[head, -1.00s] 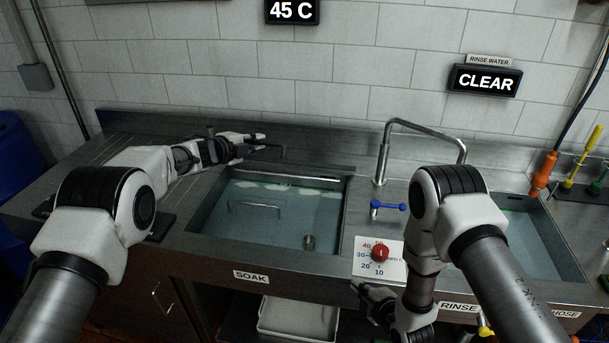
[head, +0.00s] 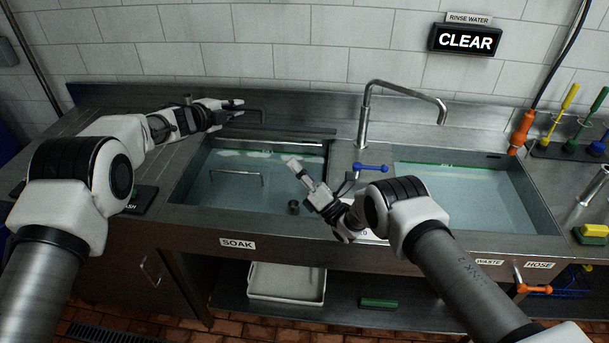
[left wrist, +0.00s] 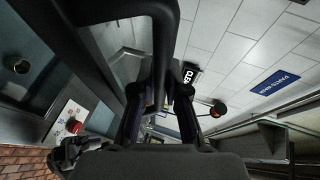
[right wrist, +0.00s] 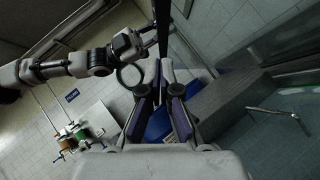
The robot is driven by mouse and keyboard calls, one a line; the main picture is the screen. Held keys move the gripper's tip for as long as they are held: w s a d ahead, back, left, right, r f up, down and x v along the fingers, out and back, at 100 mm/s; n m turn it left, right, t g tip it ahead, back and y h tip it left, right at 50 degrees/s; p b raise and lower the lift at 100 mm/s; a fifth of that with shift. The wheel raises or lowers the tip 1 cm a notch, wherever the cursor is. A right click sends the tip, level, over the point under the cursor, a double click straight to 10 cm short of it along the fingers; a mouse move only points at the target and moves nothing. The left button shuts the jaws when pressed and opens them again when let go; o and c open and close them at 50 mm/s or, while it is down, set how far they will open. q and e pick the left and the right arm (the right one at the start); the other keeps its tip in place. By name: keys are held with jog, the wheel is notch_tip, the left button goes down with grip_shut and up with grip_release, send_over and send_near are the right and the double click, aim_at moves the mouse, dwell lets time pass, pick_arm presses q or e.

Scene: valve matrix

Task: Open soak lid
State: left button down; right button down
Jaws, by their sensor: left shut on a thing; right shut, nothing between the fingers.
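The soak basin (head: 185,187), labelled SOAK (head: 237,243), shows open water at the left of the sink. A dark strip, which looks like the raised soak lid (head: 290,132), runs along its back edge; its tilt is hard to tell. A dark bar handle (head: 254,111) stands above it. My left gripper (head: 238,106) is shut on this handle at the back left. The left wrist view shows its fingers (left wrist: 160,108) beside a large dark bar (left wrist: 125,12). My right gripper (head: 293,165) is shut and empty above the soak basin's right part; its fingers show in the right wrist view (right wrist: 160,85).
A tall faucet (head: 365,115) and a blue lever (head: 371,168) stand between the basins. The rinse basin (head: 535,195) is at the right, with an orange hose handle (head: 522,130) behind it. My right forearm crosses the sink's front edge.

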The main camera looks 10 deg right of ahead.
pick_arm(q)
jog(key=shift+d, duration=0.1)
pick_arm(e)
jog(key=w+a+r, duration=0.1)
jog(key=w+r, duration=0.3)
jog(key=r, duration=0.1)
jog(key=shift+w+a+r, duration=0.15)
jog(key=shift+w+r, duration=0.05)
jog(key=shift+w, duration=0.05)
